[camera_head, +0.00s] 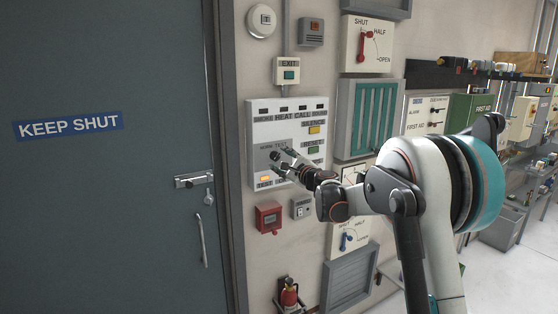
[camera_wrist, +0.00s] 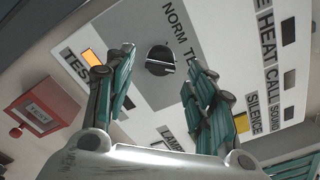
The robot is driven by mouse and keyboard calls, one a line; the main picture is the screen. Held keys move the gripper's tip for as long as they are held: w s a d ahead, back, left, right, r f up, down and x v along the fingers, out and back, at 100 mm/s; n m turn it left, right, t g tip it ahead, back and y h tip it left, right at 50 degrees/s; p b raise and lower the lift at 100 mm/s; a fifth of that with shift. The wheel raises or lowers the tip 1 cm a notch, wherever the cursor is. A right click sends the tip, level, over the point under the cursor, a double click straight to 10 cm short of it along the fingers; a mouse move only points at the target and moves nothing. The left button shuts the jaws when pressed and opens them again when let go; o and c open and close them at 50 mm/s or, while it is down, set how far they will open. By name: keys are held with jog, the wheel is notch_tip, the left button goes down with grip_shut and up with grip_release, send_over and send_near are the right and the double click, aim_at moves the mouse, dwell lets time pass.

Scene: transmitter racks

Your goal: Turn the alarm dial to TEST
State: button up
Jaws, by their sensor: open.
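The alarm dial (camera_wrist: 160,56) is a round black knob on a grey patch of the white alarm panel (camera_head: 262,108). In the wrist view, NORM and a partly hidden word starting with T are printed beside it. A ridge crosses the knob, but I cannot tell which word it points to. My gripper (camera_wrist: 163,74) is open, its green-and-black fingers at the lower left and lower right of the dial. I cannot tell whether they touch it. In the head view, my gripper (camera_head: 281,158) is at the panel's grey patch and hides part of it.
The panel also has a lit orange lamp (camera_wrist: 90,57) and a yellow SILENCE button (camera_head: 314,130). A red call box (camera_head: 268,217) hangs below it. A grey door (camera_head: 105,180) marked KEEP SHUT stands left. Lever panels and a teal grille (camera_head: 370,117) are to the right.

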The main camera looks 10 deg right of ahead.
jog(key=v, duration=0.9)
jog(key=shift+w, duration=0.1)
jog(key=s+a+f+n+g+b, duration=0.2)
jog(key=s+a+n, duration=0.15)
jog(key=s, duration=0.45)
jog(key=s+a+f+n+g+b, duration=0.2)
jog(key=s+a+n+b, duration=0.1)
jog(key=s+n, duration=0.3)
jog(key=s+a+f+n+g+b, duration=0.2)
jog(key=s+a+n, duration=0.1)
jog(key=s, duration=0.6)
jog(key=s+d+f+n+g+h+b, duration=0.2)
jog(key=s+f+n, duration=0.3)
jog(key=s+f, duration=0.4)
jog(key=s+d+f+n+g+h+b, duration=0.2)
jog(key=s+f, duration=0.7)
jog(key=s, duration=0.8)
jog(key=d+n+h+b, duration=0.1)
jog(key=d+n+b, duration=0.1)
jog(key=n, duration=0.1)
jog(key=shift+s+f+h, duration=0.15)
jog(key=shift+f+h, duration=0.15)
jog(key=shift+f, duration=0.05)
